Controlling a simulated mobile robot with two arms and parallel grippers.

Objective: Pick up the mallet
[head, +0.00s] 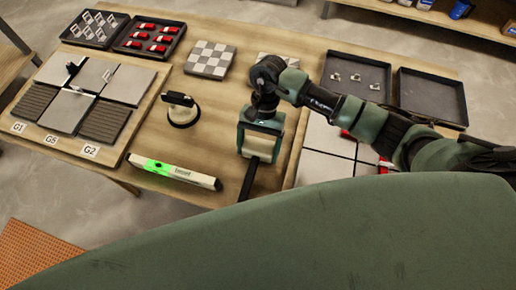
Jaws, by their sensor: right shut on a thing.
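The mallet (258,148) is near the front middle of the workbench, with a pale head and a dark handle pointing toward the front edge. My right gripper (260,149) comes down from above, its fingers on either side of the pale head, shut on the mallet. The gripper covers part of it, and I cannot tell whether it touches the bench. My left gripper is not in view.
A level (185,177) lies left of the mallet, with a suction cup (182,112) behind it. A tile board (125,85) is at left. Trays of clips (88,30) and red wedges (150,38) stand behind. Dark trays (432,97) and large tiles (325,170) are at right.

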